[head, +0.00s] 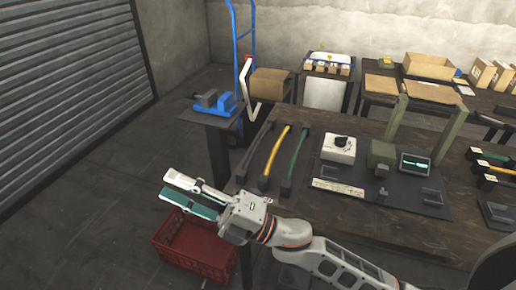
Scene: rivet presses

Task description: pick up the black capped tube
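My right gripper (180,190) reaches in from the lower right, left of the workbench and above a red crate (198,246). A grey-white finger and a teal strip show at its end; I cannot tell whether the strip is part of the gripper or a held thing. No black capped tube can be made out for certain. My gripper is apart from all three. My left gripper is not in view.
The dark workbench (345,208) carries a white box with a black knob (339,148), a small screen (415,164) and a green frame (447,136). A small stand with a blue clamp (227,104) is behind the gripper. Open floor lies left.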

